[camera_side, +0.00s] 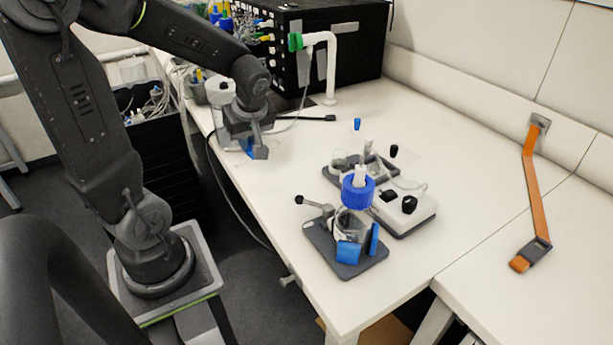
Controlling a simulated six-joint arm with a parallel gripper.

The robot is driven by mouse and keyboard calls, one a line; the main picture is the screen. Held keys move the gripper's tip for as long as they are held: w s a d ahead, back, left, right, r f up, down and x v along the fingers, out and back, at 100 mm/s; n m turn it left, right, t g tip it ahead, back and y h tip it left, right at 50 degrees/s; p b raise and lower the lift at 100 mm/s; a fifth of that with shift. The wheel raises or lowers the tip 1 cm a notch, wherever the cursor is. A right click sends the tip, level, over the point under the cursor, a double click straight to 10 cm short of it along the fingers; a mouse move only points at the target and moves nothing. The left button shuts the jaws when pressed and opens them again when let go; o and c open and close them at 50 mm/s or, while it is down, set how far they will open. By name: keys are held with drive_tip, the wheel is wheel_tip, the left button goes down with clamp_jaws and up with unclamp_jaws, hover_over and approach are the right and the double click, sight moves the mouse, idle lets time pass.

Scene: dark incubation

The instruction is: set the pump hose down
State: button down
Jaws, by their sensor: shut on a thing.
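My gripper (257,148) points down over the left edge of the white table, beside a clear bottle with a white cap (219,88). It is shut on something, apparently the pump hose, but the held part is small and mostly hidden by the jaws. A thin pale tube (297,118) runs from near the gripper up towards the black box. A dark rod with a thick tip (318,118) lies to the right of the gripper. I cannot tell whether either is part of the hose.
A blue-capped bottle (357,192) stands on a grey base with blue pads (348,252). A white device with black knobs (421,214) is beside it. A black box (350,50) and white pipe (331,75) stand behind. An orange strap (531,185) lies right. The table's middle right is clear.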

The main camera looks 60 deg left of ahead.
drive_tip(key=w+d+f, duration=0.5)
drive_tip(key=shift+w+d, duration=0.25)
drive_tip(key=shift+w, duration=0.1)
drive_tip(key=shift+f, duration=1.9)
drive_tip(key=shift+f, duration=0.1)
drive_tip(key=c, duration=1.1)
unclamp_jaws()
